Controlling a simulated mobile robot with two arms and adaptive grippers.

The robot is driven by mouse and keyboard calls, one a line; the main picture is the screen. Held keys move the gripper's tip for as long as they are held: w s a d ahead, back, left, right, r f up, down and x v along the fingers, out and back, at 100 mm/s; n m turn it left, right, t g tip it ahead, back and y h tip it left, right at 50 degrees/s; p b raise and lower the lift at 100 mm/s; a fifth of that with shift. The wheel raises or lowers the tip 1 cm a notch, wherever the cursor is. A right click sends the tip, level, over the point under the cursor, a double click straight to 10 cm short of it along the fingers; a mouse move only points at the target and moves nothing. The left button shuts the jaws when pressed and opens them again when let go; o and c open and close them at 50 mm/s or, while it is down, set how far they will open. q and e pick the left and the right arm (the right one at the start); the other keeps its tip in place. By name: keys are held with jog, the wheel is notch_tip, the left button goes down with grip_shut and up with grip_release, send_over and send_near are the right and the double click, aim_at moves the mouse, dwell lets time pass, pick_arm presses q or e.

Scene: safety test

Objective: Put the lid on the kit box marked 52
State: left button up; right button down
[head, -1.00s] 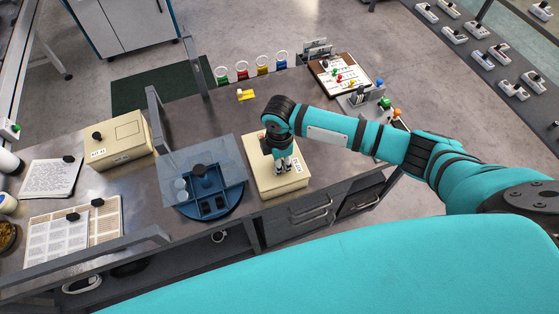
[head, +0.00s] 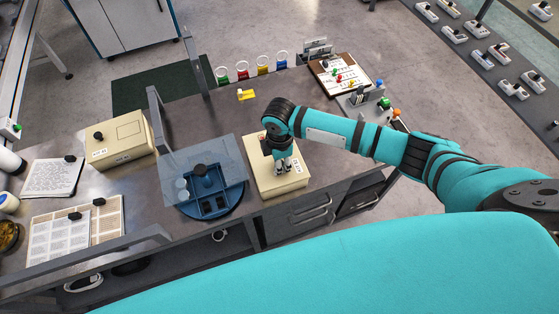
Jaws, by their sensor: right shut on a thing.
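A beige kit box (head: 280,184) stands near the front edge of the workbench, with a small label on its front side that is too small to read. My right gripper (head: 283,166) points down over its top and is shut on the lid's knob, which the fingers hide. The beige lid (head: 299,170) lies flat over the box; I cannot tell whether it is fully seated. A second beige kit box (head: 122,138), lidded with a black knob, stands at the left; its label is also unreadable. My left gripper is not in view.
A blue round tray (head: 208,206) with compartments and a clear panel stands just left of the gripped box. Coloured padlocks (head: 262,66) hang at the back edge. A clipboard (head: 335,76) lies at the back right. Bare bench lies behind the box.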

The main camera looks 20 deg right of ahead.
dwell(0.4)
jog(key=c, duration=1.1)
grip_release()
jog(key=shift+o, duration=0.4)
jog(key=o, duration=0.4)
jog(key=shift+o, duration=0.2)
jog(key=shift+r, duration=0.1)
jog(key=shift+r+p, duration=3.45)
jog(key=shift+p, duration=0.4)
